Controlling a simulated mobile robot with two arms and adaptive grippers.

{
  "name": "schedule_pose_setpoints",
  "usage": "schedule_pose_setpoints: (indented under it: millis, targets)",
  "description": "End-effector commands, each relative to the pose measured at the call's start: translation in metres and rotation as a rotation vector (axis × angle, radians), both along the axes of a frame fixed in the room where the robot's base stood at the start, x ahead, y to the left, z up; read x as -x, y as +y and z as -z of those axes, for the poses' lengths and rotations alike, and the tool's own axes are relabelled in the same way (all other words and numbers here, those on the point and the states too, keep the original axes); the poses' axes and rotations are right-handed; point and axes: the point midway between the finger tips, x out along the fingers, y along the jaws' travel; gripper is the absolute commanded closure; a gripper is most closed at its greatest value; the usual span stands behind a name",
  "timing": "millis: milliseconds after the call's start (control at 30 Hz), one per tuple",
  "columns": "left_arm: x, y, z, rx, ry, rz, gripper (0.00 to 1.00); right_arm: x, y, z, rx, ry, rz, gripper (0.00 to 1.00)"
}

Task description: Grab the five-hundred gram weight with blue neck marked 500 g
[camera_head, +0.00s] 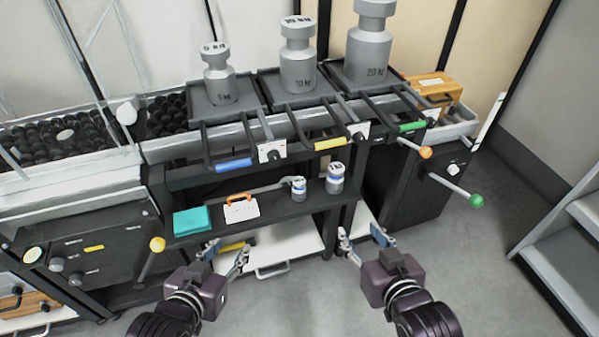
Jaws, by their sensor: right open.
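Two small grey weights with blue necks stand on the dark lower shelf (262,218). The smaller weight (299,190) has a grey part reaching out to its left near the top; its marking is too small to read. The larger weight (335,180) stands just to its right, also with unreadable print. My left gripper (228,251) is open and empty, in front of the shelf and left of both weights. My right gripper (361,238) is open and empty, in front and to the right of them. Neither gripper touches a weight.
Above stand big weights of 5 kg (220,85), 10 kg (298,70) and 20 kg (367,55). Colored handles jut out, one orange-tipped (426,152).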

Motion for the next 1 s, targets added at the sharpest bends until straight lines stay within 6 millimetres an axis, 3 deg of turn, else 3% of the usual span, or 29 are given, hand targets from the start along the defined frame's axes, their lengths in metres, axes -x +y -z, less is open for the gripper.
schedule_pose_setpoints:
  millis: [133, 233, 400, 500, 667, 1000]
  targets:
    - [0.063, 0.024, 0.073, -0.086, 0.386, -0.025, 0.60, 0.008, 0.004, 0.027, 0.043, 0.234, 0.076, 0.56]
    - [0.103, 0.037, 0.133, -0.125, 0.585, -0.035, 0.60, -0.014, 0.024, 0.036, 0.055, 0.246, 0.138, 0.56]
    - [0.138, 0.045, 0.199, -0.152, 0.725, -0.039, 0.60, -0.064, 0.075, 0.017, 0.042, 0.092, 0.151, 0.56]
    - [0.150, 0.048, 0.223, -0.160, 0.762, -0.039, 0.60, -0.084, 0.103, 0.002, 0.028, 0.001, 0.127, 0.56]
    - [0.158, 0.049, 0.239, -0.163, 0.783, -0.038, 0.60, -0.098, 0.124, -0.008, 0.017, -0.064, 0.101, 0.56]
    - [0.152, 0.049, 0.221, -0.161, 0.770, -0.040, 0.60, -0.133, 0.127, 0.004, 0.016, -0.069, 0.100, 0.56]
